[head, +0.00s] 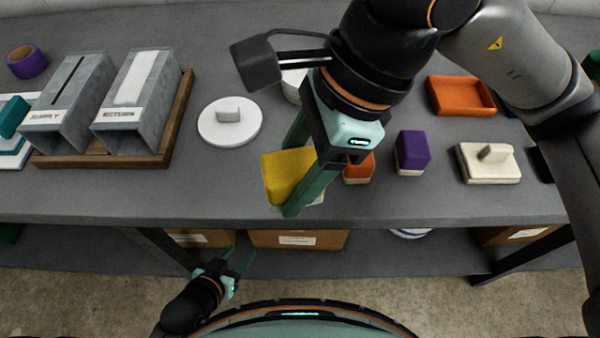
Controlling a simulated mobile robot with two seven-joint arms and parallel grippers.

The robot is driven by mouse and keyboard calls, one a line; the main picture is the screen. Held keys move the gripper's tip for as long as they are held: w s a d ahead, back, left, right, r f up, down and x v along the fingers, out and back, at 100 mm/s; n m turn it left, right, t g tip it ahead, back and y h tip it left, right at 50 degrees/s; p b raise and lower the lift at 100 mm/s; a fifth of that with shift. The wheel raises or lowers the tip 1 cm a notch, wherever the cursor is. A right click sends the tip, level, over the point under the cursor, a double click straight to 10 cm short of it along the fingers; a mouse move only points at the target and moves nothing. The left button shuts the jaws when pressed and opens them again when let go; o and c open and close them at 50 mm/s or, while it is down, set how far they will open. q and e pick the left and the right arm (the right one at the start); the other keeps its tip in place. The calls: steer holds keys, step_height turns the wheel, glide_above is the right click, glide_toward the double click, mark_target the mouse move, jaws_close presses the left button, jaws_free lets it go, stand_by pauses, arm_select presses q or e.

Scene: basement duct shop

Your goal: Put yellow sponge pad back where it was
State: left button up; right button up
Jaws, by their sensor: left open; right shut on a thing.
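The yellow sponge pad (284,176) is at the front middle of the grey bench in the head view. My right gripper (287,190) comes down from above and is shut on it, with its green fingers on either side. A pale edge shows just below the pad; I cannot tell whether it is the pad's underside or something under it. The fingers hide part of the pad, and I cannot tell whether it touches the bench. My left gripper (239,260) is open and empty, low in front of the bench edge.
On the grey bench (120,192), an orange block (359,168), a purple block (412,152) and a cream handled block (489,162) stand to the right. A white handled disc (230,122) and a wooden tray (172,140) with grey ducts are left. An orange tray (461,95) is behind.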

steer(key=shift+s+a+r+m+t+b, duration=0.1)
steer(key=shift+s+a+m+t+b, duration=0.1)
steer(key=shift+s+a+m, duration=0.25)
steer(key=shift+s+a+r+m+t+b, duration=0.1)
steer(key=shift+s+a+m+t+b, duration=0.15)
steer(key=shift+s+m, duration=0.4)
steer(key=w+f, duration=0.2)
steer(key=w, duration=0.2)
steer(key=w+d+f, duration=0.1)
steer(key=w+f, duration=0.2)
steer(key=w, duration=0.1)
steer(key=w+d+f, duration=0.1)
steer(key=w+f, duration=0.2)
steer(key=w, duration=0.1)
steer(key=shift+w+f, duration=0.1)
steer(key=shift+f, duration=0.05)
steer(key=shift+w+f, duration=0.35)
steer(key=shift+f, duration=0.1)
steer(key=shift+w+f+p, duration=0.15)
steer(key=shift+f, duration=0.8)
steer(key=shift+w+f+p, duration=0.15)
steer(key=shift+f, duration=0.75)
steer(key=shift+f, duration=0.2)
steer(key=o, duration=1.2)
